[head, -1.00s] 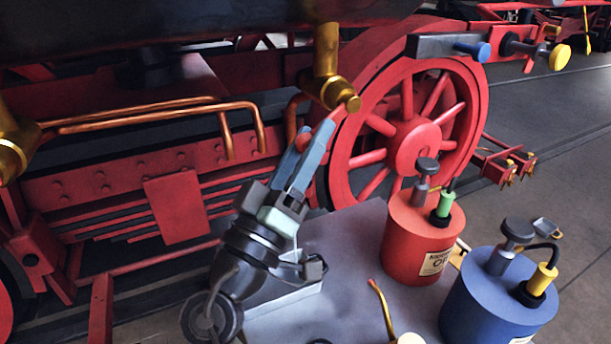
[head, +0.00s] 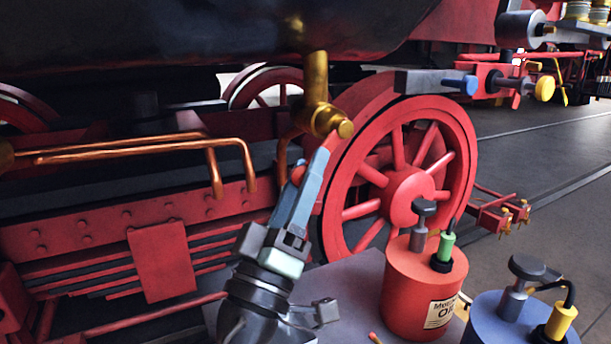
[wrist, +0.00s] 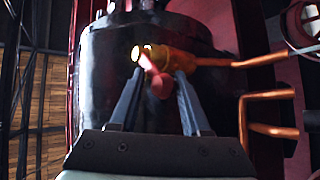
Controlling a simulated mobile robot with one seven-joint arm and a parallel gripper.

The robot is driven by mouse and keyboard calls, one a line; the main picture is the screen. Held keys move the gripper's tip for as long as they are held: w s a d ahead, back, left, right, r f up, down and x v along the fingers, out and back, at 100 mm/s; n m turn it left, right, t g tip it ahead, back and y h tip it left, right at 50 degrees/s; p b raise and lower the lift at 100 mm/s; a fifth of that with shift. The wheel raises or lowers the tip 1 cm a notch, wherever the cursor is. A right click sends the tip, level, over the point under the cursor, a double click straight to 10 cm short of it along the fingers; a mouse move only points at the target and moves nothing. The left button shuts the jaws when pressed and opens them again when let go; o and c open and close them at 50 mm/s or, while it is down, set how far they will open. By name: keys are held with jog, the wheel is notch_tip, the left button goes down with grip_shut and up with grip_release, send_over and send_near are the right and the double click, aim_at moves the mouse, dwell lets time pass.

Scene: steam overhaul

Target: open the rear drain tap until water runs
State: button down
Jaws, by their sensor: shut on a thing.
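The brass drain tap (head: 322,117) hangs under the dark cylinder (head: 190,40), left of and above the red wheel. Its red lever (head: 333,139) slants down to the left to a round red end (head: 298,174). My gripper (head: 311,168) reaches up from below, with its blue-grey fingers shut on the lever. In the wrist view the brass tap (wrist: 152,53) lies just beyond the fingertips, and the red lever (wrist: 160,85) shows between the fingers of my gripper (wrist: 157,78). The fingers partly hide the lever in the head view.
Copper pipes (head: 130,147) run left of the tap. The red spoked wheel (head: 400,180) stands close behind to the right. A red oil can (head: 420,290) and a blue can (head: 490,325) stand at lower right. Open floor (head: 550,200) lies far right.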

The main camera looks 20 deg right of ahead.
jog(key=c, duration=0.5)
grip_release()
jog(key=shift+w+a+f, duration=0.25)
jog(key=shift+w+f, duration=0.05)
jog(key=shift+w, duration=0.05)
jog(key=shift+s+r, duration=0.1)
jog(key=shift+d, duration=0.15)
jog(key=shift+s, duration=0.1)
jog(key=b+v, duration=0.2)
jog(key=v, duration=1.1)
